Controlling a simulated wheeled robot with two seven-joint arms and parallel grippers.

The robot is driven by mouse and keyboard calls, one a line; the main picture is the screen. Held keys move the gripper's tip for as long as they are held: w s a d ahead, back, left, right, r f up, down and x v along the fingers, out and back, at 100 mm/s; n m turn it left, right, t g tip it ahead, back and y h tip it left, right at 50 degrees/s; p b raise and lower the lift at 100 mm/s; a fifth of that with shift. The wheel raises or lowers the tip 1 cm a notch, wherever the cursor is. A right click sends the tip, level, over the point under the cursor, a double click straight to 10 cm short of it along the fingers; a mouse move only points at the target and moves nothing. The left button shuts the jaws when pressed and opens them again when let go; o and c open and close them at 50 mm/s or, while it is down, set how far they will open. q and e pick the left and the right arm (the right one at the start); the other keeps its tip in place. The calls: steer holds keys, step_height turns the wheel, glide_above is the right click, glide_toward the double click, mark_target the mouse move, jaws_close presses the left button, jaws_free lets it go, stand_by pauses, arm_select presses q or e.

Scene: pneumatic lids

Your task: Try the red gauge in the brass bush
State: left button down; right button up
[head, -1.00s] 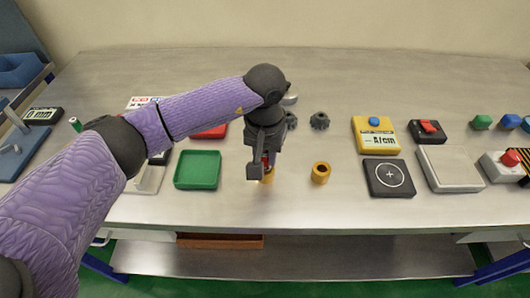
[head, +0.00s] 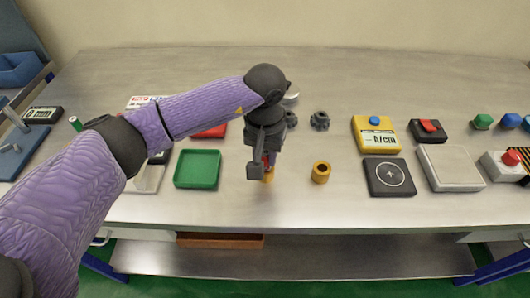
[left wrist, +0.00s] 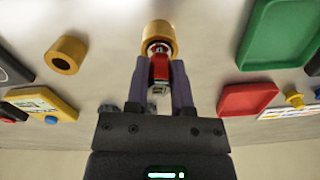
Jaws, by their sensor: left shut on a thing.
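My left gripper (head: 262,166) is shut on the red gauge (left wrist: 159,68), which sits between the fingers in the left wrist view. A brass bush (head: 268,177) stands on the bench directly below the fingertips, and it also shows in the left wrist view (left wrist: 158,30). The gauge's silver end is at the bush's mouth; how deep it sits in the bore I cannot tell. A second brass bush (head: 321,173) stands apart to the right, its bore open upward. My right gripper is not in view.
A green tray (head: 197,184) lies left of the gripper, with a red tray (head: 210,132) behind it, partly hidden by my arm. Dark knobbed parts (head: 319,121) stand behind. A yellow device (head: 375,136) and a black circle-marked pad (head: 388,178) lie right.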

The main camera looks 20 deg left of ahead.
arm_select(q)
steer(key=shift+r, duration=0.2)
steer(key=shift+r+p, duration=0.7)
steer(key=shift+r, duration=0.3)
steer(key=shift+r+p, duration=1.4)
steer(key=shift+r, duration=1.1)
